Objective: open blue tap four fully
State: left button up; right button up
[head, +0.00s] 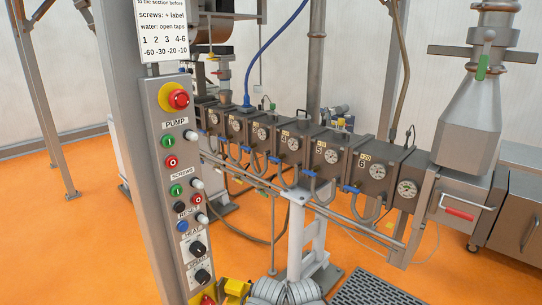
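Blue taps sit in a row along the lower front edge of the grey barrel (320,150), each by a section with a round gauge. The blue tap (273,158) at the lower left of the section marked 4 (291,146) looks like tap four. It is small, and I cannot tell how far its handle is turned. Similar blue taps show by section 5 (303,172) and section 6 (348,189). Neither of my grippers shows in the head view.
A control post (172,200) with buttons and knobs stands at the left front, under a white sign (162,28). A metal hopper (470,115) stands at the right.

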aim_at(276, 159)
jog(key=i+l+u, duration=0.1)
jog(key=i, duration=0.45)
jog(key=i+l+u, duration=0.1)
jog(key=i, duration=0.45)
